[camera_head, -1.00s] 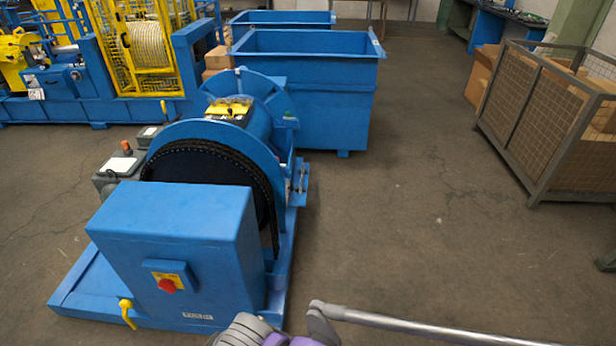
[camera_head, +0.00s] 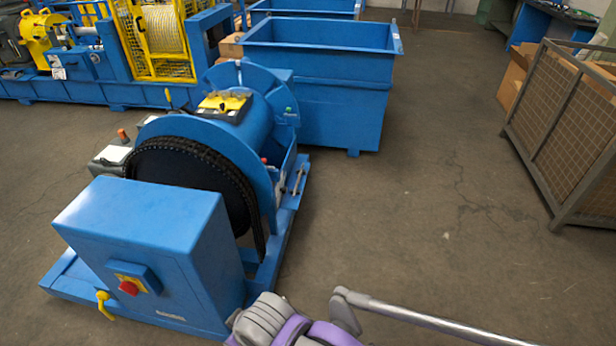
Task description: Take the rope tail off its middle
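A blue winch-like machine (camera_head: 173,218) stands on the floor at left, with a blue drum (camera_head: 250,128) between round flanges. A dark chain (camera_head: 215,165) runs over the large wheel at its near side and hangs down on the right. A yellow and black piece (camera_head: 225,103) sits on top of the drum. I cannot make out a rope tail on the drum. Neither gripper is in view. A grey and purple arm part of mine shows at the bottom middle, with a grey bar reaching right.
A blue control box (camera_head: 150,245) with a red knob (camera_head: 128,288) fronts the machine. A blue bin (camera_head: 320,85) stands behind it. A mesh cage (camera_head: 570,130) with cartons is at right. The floor (camera_head: 430,210) between is clear.

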